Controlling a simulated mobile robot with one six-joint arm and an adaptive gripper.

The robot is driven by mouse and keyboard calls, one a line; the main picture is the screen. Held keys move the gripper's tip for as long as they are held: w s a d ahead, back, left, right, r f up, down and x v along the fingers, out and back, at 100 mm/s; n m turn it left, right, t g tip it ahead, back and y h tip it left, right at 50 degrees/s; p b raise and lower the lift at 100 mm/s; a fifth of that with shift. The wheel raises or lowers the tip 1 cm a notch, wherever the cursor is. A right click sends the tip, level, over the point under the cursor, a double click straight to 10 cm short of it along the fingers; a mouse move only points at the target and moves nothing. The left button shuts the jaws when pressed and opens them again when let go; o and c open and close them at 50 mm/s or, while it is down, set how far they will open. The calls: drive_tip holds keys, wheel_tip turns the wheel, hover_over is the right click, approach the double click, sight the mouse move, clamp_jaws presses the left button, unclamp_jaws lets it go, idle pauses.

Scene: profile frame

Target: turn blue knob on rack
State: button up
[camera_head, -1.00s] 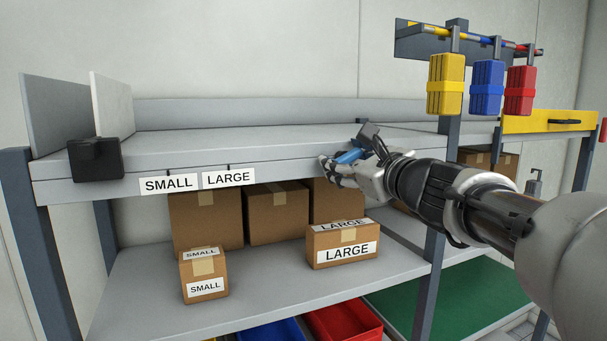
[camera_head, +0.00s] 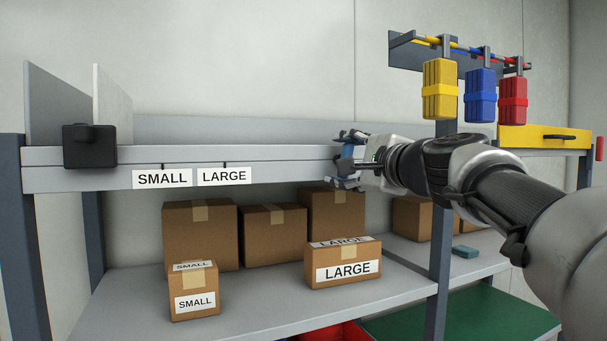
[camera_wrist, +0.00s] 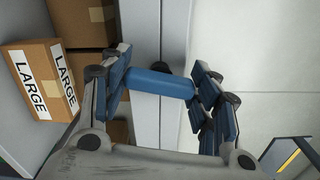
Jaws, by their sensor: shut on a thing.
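The blue knob (camera_wrist: 160,83) is a rounded blue bar spanning the gap between my two fingers in the wrist view, in front of the grey shelf edge. My gripper (camera_wrist: 161,90) is shut on it, with a blue-padded finger at each end of the bar. In the head view my gripper (camera_head: 346,160) is at the front edge of the rack's upper shelf (camera_head: 270,152), right of the LARGE tag. One finger is above the other there, and they largely hide the knob. How far the knob is turned cannot be told.
Cardboard boxes, including SMALL (camera_head: 195,303) and LARGE (camera_head: 349,271), stand on the shelf below. A black block (camera_head: 89,147) is on the upper shelf's left edge. Yellow (camera_head: 440,88), blue (camera_head: 480,95) and red (camera_head: 513,100) cases hang at upper right, above my arm.

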drive_tip(key=shift+n+b, duration=0.75)
drive_tip(key=shift+n, duration=0.45)
drive_tip(key=shift+r, duration=0.1)
drive_tip(key=o, duration=1.1)
drive_tip(key=v, duration=0.7)
drive_tip(key=shift+s, duration=0.2)
